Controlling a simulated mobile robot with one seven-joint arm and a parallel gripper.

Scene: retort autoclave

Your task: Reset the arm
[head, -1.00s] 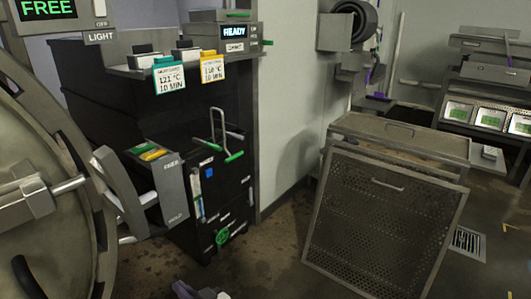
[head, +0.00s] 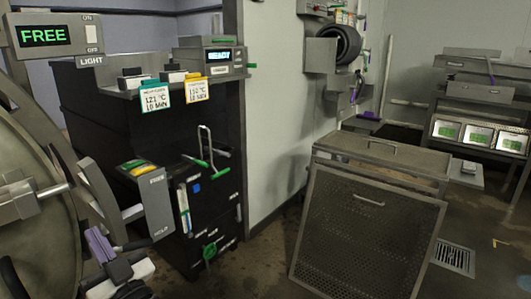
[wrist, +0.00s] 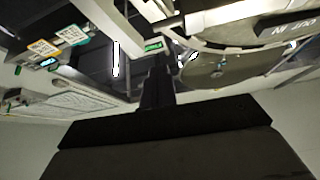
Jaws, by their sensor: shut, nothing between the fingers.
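My gripper (wrist: 156,90) shows in the wrist view as dark fingers, closed together with nothing between them. They point toward the area between the black cabinet and the round autoclave door (wrist: 215,68), with no visible contact. In the head view, white, black and purple parts of my arm show at the lower left, in front of the round door (head: 35,235). The fingertips cannot be made out there.
The black cabinet (head: 105,110) with a READY display (head: 220,55) and two sign cards stands behind the arm. A perforated metal basket (head: 365,235) stands on the floor at right. Floor between them is open. A bench with green screens (head: 477,135) is at the far right.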

